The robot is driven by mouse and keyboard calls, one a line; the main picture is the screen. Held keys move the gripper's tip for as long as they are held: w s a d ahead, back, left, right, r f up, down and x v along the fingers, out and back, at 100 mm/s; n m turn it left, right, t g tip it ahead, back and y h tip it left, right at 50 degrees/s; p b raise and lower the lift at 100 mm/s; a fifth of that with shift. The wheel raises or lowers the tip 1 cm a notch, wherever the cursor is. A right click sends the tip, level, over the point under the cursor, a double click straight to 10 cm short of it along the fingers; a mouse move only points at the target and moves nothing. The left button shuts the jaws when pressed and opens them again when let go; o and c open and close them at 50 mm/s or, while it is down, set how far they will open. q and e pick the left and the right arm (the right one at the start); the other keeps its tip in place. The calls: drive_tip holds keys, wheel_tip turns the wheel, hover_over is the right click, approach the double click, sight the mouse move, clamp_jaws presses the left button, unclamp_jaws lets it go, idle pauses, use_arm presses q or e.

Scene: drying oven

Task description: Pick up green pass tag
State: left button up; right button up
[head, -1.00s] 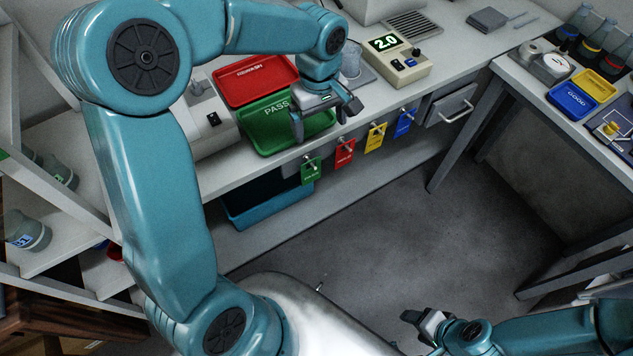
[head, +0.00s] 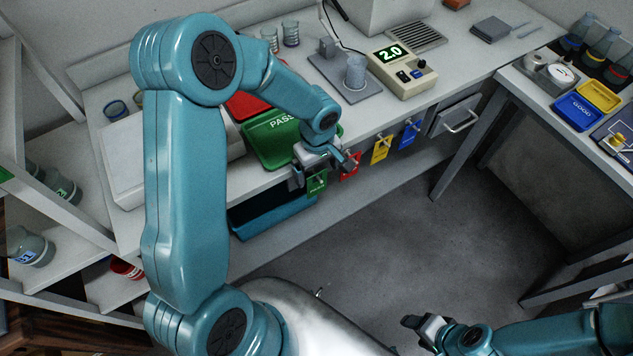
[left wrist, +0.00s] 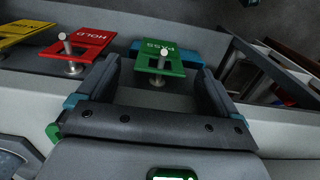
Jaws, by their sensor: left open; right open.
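The green pass tag (head: 317,183) hangs on a peg at the bench's front edge, leftmost in the row of tags. In the left wrist view the green tag (left wrist: 160,57) and its peg show beyond and between my fingers, with "PASS" on it. My left gripper (head: 325,174) is open, just above and around the tag's place in the head view; the left wrist view shows the fingers (left wrist: 158,88) apart with nothing between their near parts. I cannot tell if they touch the tag. My right gripper (head: 427,325) is open and empty over the floor at lower right.
The red tag (head: 349,165) hangs close on the right, also seen in the left wrist view (left wrist: 80,48). Yellow (head: 381,150) and blue (head: 409,135) tags follow. A green tray (head: 268,142) sits on the bench above; a teal bin (head: 270,217) stands below.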

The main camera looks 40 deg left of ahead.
use_arm(q)
drive_tip(key=shift+a+f, duration=0.1)
drive_tip(key=shift+f, duration=0.45)
drive_tip(key=shift+r, duration=0.1)
drive_tip(key=shift+c, duration=0.3)
drive_tip(key=c, duration=1.3)
